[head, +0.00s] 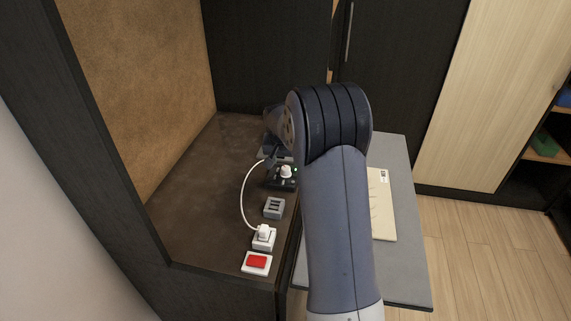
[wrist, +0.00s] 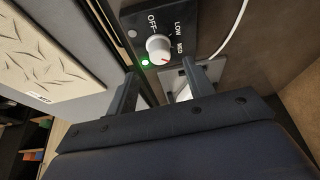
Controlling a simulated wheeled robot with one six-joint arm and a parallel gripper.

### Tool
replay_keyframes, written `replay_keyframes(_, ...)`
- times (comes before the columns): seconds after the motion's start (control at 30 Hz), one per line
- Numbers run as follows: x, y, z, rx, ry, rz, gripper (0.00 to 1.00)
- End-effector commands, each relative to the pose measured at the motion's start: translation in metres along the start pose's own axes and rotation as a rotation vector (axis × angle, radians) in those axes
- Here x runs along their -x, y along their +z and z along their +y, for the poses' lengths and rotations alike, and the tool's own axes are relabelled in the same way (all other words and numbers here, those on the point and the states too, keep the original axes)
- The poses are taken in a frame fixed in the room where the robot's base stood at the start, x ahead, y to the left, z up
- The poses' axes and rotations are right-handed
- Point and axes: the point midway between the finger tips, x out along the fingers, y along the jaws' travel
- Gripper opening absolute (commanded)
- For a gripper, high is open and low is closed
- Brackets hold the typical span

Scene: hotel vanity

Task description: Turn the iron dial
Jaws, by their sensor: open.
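The iron dial is a round white knob (wrist: 158,48) with a red mark, on a dark plate (wrist: 205,22) labelled OFF, LOW and MED. The red mark is on the knob's lower right side in the wrist view; I cannot tell exactly which setting it meets. A green light (wrist: 145,62) glows beside it. In the head view the knob (head: 286,171) sits on the counter, close to my arm. My gripper (wrist: 160,70) is open, its two fingertips just short of the knob and apart from it. In the head view my arm partly hides the gripper.
On the brown counter (head: 190,200) stand a grey socket block (head: 274,207), a white plug in a socket (head: 264,238) and a red switch (head: 257,262). A white cable (head: 243,195) curves beside the dial. A grey board (head: 408,250) with a beige panel (head: 383,215) lies right.

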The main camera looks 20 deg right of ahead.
Motion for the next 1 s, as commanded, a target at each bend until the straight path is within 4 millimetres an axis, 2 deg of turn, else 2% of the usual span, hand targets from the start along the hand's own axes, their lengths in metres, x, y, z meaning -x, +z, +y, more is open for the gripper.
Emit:
replay_keyframes(0.13, -0.025, 0.0, 0.0, 0.0, 0.001, -0.002, 0.5)
replay_keyframes(0.3, -0.043, 0.0, 0.0, 0.0, 0.0, -0.001, 0.5)
replay_keyframes(0.47, -0.05, 0.0, 0.0, 0.001, -0.001, 0.001, 0.5)
replay_keyframes(0.73, -0.051, 0.0, 0.0, 0.001, -0.001, 0.001, 0.5)
replay_keyframes(1.0, -0.051, 0.0, 0.0, 0.001, -0.001, 0.001, 0.28)
